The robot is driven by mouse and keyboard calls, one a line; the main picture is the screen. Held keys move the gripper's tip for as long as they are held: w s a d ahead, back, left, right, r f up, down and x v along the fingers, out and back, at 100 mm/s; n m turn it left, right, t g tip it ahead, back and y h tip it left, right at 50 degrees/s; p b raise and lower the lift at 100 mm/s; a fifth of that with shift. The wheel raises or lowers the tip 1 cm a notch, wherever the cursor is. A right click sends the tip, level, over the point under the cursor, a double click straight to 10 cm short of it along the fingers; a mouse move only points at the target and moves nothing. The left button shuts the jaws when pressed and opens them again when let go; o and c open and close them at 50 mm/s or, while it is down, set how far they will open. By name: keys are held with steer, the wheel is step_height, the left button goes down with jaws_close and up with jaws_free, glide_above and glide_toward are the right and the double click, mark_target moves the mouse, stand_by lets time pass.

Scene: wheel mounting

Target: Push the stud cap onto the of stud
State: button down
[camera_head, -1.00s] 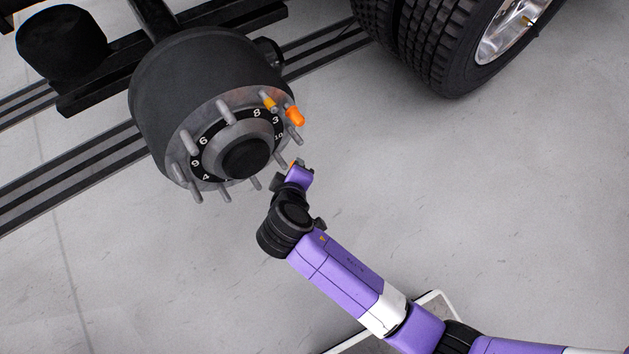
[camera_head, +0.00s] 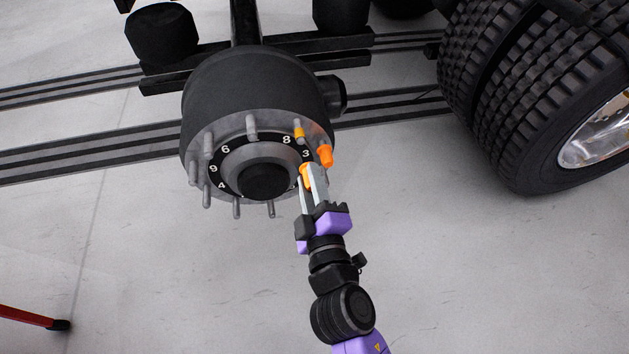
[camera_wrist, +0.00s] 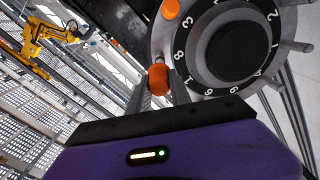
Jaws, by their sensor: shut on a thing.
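My gripper (camera_head: 310,176) is at the right side of the wheel hub (camera_head: 258,122), its fingers pointing up toward the hub face. It is shut on an orange stud cap (camera_head: 305,177). In the wrist view the held cap (camera_wrist: 158,79) sits between the two fingers, in line with a grey stud (camera_wrist: 157,60) just beyond it. I cannot tell whether the cap's front is touching or around that stud. A second orange cap (camera_head: 325,156) is on the neighbouring stud, above the gripper. Another stud (camera_head: 299,134) has an orange-yellow part on it.
Several bare studs ring the numbered hub face, such as one at the top (camera_head: 251,126). Large tires (camera_head: 520,90) stand at the right. Black rails (camera_head: 80,148) run behind the hub. The floor in front is clear; a red bar (camera_head: 25,317) lies at lower left.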

mark_target(300, 142)
stand_by(0.3)
steer(key=shift+x, duration=2.9)
steer(key=shift+w+a, duration=0.2)
steer(key=shift+w, duration=0.25)
steer(key=shift+w, duration=0.3)
steer(key=shift+w+a, duration=0.15)
steer(key=shift+w, duration=0.2)
steer(key=shift+w+a+b, duration=0.1)
steer(key=shift+w+b, duration=0.2)
steer(key=shift+x, duration=1.25)
